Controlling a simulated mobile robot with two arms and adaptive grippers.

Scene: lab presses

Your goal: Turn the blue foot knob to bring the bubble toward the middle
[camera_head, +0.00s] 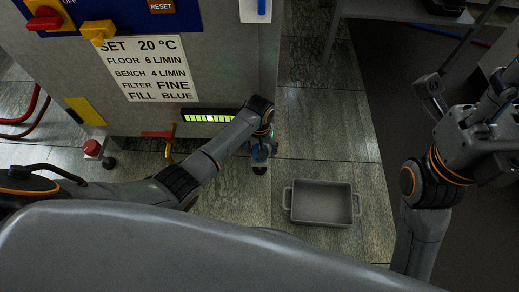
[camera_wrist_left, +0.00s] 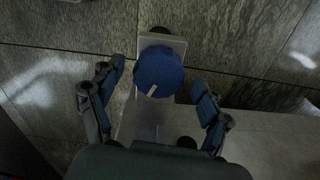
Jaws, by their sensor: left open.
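The blue foot knob (camera_wrist_left: 158,72) is round with a pale mark on its near edge, and sits before a light bracket in the left wrist view. My left gripper (camera_wrist_left: 156,96) is open, with one finger on each side of the knob and visible gaps to it. In the head view my left gripper (camera_head: 262,150) is low at the machine's right corner and largely hides the knob. The lit yellow-green level (camera_head: 210,118) has dark ticks and a paler spot near its middle; the bubble's exact edges are too small to tell. My right gripper (camera_head: 466,88) is open and empty, off to the right.
The grey machine (camera_head: 225,70) carries a printed settings sign (camera_head: 150,68). A red foot knob (camera_head: 92,148) is at its left. A red-handled valve (camera_head: 158,135) is beside the level. A grey tray (camera_head: 321,204) lies on the floor at the right. Floor behind the tray is clear.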

